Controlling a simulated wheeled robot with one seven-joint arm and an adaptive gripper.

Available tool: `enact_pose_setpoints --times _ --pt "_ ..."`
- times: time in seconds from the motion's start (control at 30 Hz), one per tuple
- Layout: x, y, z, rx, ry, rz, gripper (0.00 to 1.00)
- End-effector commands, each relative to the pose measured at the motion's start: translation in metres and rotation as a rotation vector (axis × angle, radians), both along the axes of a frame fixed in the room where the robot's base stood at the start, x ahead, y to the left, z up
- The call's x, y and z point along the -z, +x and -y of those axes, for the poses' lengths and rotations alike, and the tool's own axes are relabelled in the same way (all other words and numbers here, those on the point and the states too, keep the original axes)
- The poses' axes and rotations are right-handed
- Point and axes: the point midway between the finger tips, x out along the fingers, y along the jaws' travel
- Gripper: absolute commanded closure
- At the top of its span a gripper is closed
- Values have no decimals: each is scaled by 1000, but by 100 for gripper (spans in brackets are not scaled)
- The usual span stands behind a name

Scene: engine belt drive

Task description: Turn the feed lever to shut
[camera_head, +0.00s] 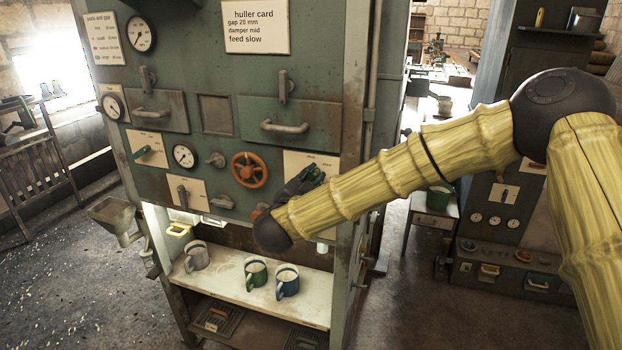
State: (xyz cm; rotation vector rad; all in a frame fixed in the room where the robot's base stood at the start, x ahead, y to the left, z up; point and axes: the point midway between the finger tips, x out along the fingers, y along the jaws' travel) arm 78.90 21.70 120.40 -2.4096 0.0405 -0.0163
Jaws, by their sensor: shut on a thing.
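A green-handled lever (314,171) sits on a pale label plate (292,158) at the right of the green machine's front panel. I take it for the feed lever; the plate's small words are too small to read surely. My gripper (305,180) is at this lever, shut on its green handle. The handle's upper end shows beyond the dark fingers. My wrist and the fingers hide the lever's pivot and the lower part of the plate.
An orange handwheel (249,170) is just left of my gripper. Below, a shelf (225,286) holds a grey mug (197,256), a green mug (256,273) and a blue mug (287,281). A huller card (256,27) reads "feed slow". Open floor lies left.

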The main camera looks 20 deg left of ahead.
Motion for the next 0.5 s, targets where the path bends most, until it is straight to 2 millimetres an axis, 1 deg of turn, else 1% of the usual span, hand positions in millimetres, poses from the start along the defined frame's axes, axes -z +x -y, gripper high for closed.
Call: enact_pose_setpoints --times 0.17,0.5 --pt "-3 -1 -2 0 -110 -2 100" --pt "-5 -1 -7 -1 -398 -13 100"
